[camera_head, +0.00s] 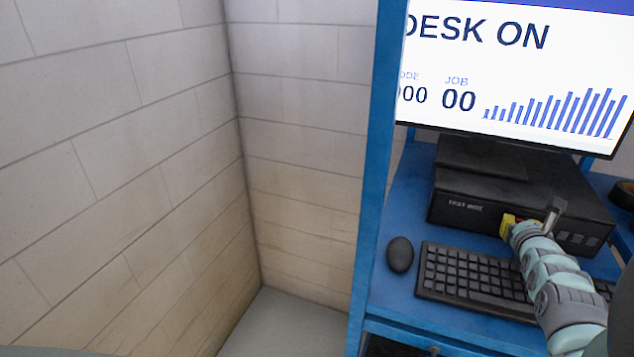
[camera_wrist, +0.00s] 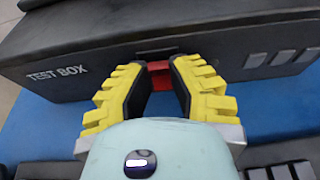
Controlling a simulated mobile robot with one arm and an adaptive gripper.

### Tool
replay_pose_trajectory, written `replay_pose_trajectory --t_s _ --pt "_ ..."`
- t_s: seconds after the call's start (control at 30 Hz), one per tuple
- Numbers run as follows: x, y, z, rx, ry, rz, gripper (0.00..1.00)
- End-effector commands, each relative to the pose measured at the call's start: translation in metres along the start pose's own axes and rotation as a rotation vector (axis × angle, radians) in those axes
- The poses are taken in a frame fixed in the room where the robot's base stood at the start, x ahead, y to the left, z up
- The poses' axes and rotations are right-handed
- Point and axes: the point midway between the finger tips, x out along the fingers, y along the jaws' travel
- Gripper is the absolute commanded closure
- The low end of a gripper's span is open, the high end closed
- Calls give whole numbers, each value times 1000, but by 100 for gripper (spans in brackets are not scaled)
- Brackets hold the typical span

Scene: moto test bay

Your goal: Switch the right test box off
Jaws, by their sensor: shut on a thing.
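A black test box (camera_head: 470,188) lies flat on the blue desk under the monitor, with its label on the front face. It fills the upper part of the wrist view (camera_wrist: 60,62). A red switch (camera_wrist: 158,67) is at the middle of its front face, below a dark slot. My gripper (camera_head: 508,224), with yellow-backed fingers, is at this face. In the wrist view my gripper (camera_wrist: 160,76) has its dark fingertips on either side of the red switch, closed on it. The switch is hidden in the head view. Only one test box shows.
A monitor (camera_head: 530,62) above reads "DESK ON". A black keyboard (camera_head: 460,278) lies under my arm, and a mouse (camera_head: 400,254) lies to its left. A blue upright post (camera_head: 377,150) bounds the desk's left side. Pale block walls (camera_head: 130,170) stand further left.

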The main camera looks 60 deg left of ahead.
Motion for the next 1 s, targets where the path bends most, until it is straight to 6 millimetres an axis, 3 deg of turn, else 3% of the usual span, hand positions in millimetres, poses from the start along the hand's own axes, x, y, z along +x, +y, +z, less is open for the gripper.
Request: replay_pose_trajectory --t_s 0.1,0.13,0.4,0.77,1.0 --pt "0 1 -2 -2 6 1 100" --pt "0 1 -2 -2 6 1 76" --pt "0 1 -1 -3 5 2 48" --pt "-2 0 -1 -5 5 2 47" --pt "-17 -1 -2 -8 6 4 47"
